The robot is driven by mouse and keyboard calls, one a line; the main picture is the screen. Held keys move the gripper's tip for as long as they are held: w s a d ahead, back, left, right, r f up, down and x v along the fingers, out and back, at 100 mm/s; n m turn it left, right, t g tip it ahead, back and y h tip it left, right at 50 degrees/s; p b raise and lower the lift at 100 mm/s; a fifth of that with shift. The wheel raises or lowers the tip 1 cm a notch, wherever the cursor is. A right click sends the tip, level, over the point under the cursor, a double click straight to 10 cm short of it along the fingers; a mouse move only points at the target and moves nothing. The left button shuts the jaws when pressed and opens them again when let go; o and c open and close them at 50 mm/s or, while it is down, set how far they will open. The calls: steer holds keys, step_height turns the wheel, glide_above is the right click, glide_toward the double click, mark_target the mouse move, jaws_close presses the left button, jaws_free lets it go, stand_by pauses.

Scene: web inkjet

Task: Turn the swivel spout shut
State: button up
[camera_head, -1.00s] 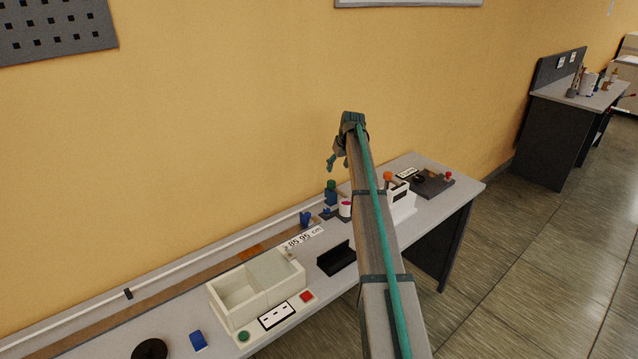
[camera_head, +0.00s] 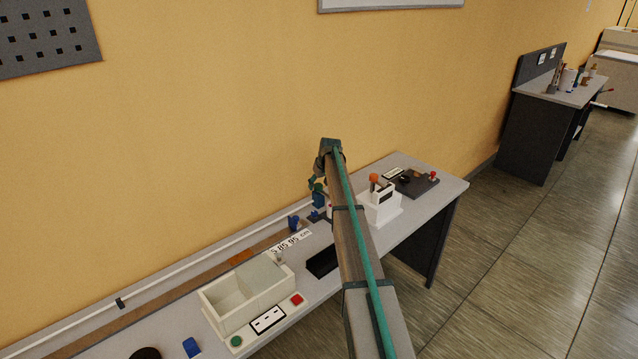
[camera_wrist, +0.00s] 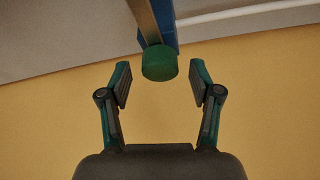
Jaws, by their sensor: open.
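A blue fixture (camera_head: 319,201) stands upright on the long bench near the wall; I take it for the swivel spout. In the wrist view a round green cap (camera_wrist: 159,63) sits at its end, with a blue body (camera_wrist: 168,22) and a brown bar (camera_wrist: 143,20) behind it. My gripper (camera_wrist: 160,82) is open and empty, its fingers either side of the cap's line with gaps on both sides. In the head view my gripper (camera_head: 316,184) is right above the fixture and partly covers it. Which way the spout points cannot be told.
A white rail (camera_head: 180,271) runs along the wall. Floor on the right is clear.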

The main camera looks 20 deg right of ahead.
jaws_close()
stand_by(0.3)
